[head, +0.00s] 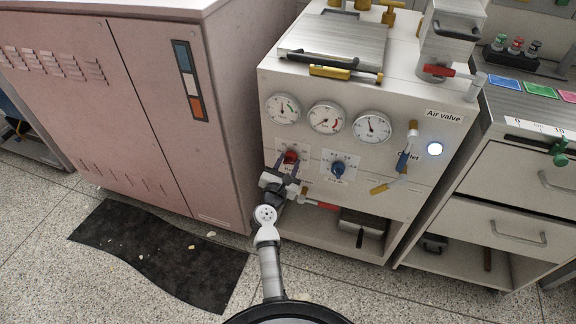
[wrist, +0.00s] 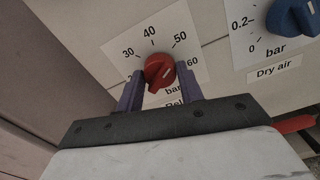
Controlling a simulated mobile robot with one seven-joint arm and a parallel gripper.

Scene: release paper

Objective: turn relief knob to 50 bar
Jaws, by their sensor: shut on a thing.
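The red relief knob (head: 291,157) is on the front panel of the white cabinet, below the gauges. In the wrist view the red knob (wrist: 159,71) sits on a white dial label (wrist: 150,42) marked 30, 40, 50 and 60 bar. My gripper (wrist: 160,88) is shut on the knob, with one purple finger on each side. My gripper (head: 285,174) also shows at the knob in the head view. The fingers hide the lower label.
A blue dry air knob (head: 338,169) is to the right. Three round gauges (head: 326,118) are above. A red-handled lever (head: 320,205) is just below right of my gripper.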

